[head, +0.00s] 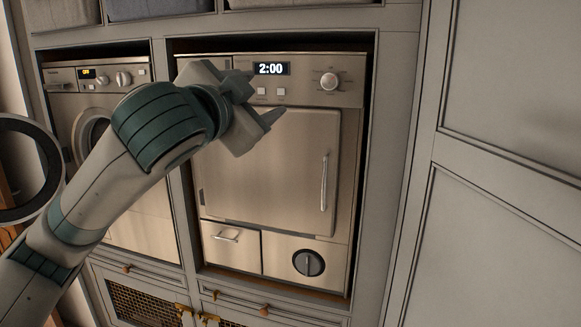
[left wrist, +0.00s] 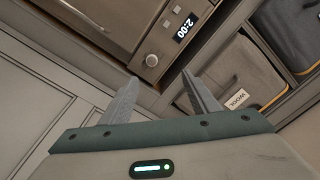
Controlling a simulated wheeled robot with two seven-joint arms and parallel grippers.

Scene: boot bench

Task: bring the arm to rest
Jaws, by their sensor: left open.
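My left arm comes in from the left in the head view, and my left gripper (head: 262,104) is in front of the dryer's control panel. In the left wrist view its two fingers (left wrist: 164,92) stand apart with nothing between them. The dryer (head: 265,165) is a beige-metal machine with a shut door, and its display (head: 271,69) reads 2:00. The display also shows in the left wrist view (left wrist: 186,27). The gripper and arm hide part of the panel's left side. I cannot tell whether the fingers touch the panel. My right gripper is in neither view.
A washing machine (head: 140,220) stands left of the dryer, partly behind my arm. Tall grey cabinet doors (head: 510,75) fill the right. Grey bins (left wrist: 253,72) sit on a shelf above the machines. Mesh-front cupboards (head: 143,304) are below. A round dark-rimmed object (head: 57,170) is at far left.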

